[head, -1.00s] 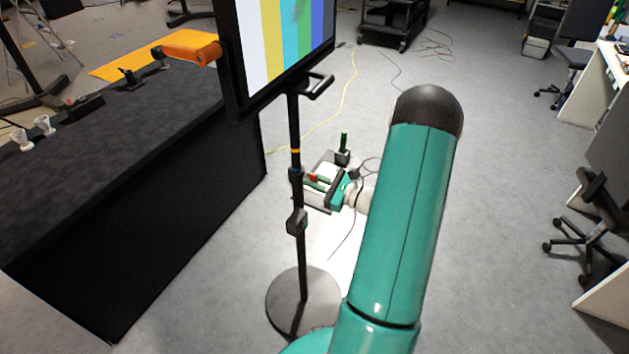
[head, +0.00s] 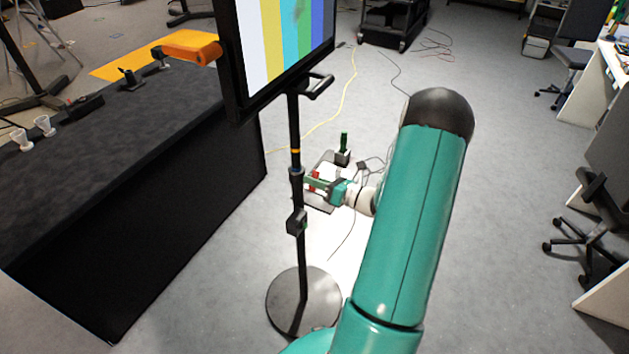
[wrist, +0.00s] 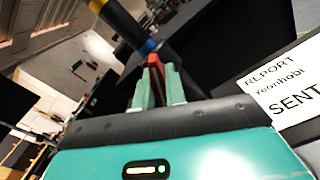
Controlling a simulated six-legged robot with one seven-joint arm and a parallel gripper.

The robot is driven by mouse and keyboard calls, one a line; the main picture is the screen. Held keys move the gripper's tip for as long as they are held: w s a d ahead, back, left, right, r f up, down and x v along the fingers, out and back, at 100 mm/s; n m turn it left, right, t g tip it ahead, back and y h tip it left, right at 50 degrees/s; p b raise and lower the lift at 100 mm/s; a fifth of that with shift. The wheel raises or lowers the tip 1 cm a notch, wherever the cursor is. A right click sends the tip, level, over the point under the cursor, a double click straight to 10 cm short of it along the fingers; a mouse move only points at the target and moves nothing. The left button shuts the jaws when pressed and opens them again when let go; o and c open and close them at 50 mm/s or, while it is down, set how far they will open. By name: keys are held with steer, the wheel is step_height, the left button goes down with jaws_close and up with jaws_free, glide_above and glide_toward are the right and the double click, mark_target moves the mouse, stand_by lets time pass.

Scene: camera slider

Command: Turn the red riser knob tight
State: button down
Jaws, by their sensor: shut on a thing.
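The red riser knob (head: 315,175) sits on the right side of the black monitor stand's pole (head: 298,222), by the collar below the yellow and blue rings. My gripper (head: 314,183) reaches it from the right. In the wrist view the red knob (wrist: 155,66) stands between the two pale green fingers of my gripper (wrist: 157,88), which are shut on it. The pole (wrist: 122,22) with its yellow and blue bands runs just beyond the knob. The fingers hide part of the knob, and its threads cannot be seen.
A monitor with colour bars (head: 285,45) tops the stand, whose round base (head: 303,303) is on the floor. A black-draped table (head: 150,215) stands at left. A tray (head: 320,207) lies behind the gripper. The wrist view shows a white printed sheet (wrist: 285,85) at right.

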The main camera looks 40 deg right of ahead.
stand_by(0.3)
steer(key=c, duration=1.4)
jaws_free()
steer(key=shift+c, duration=0.2)
steer(key=shift+s, duration=0.1)
steer(key=v, duration=1.3)
steer(key=shift+s, duration=0.35)
steer(key=shift+r, duration=0.1)
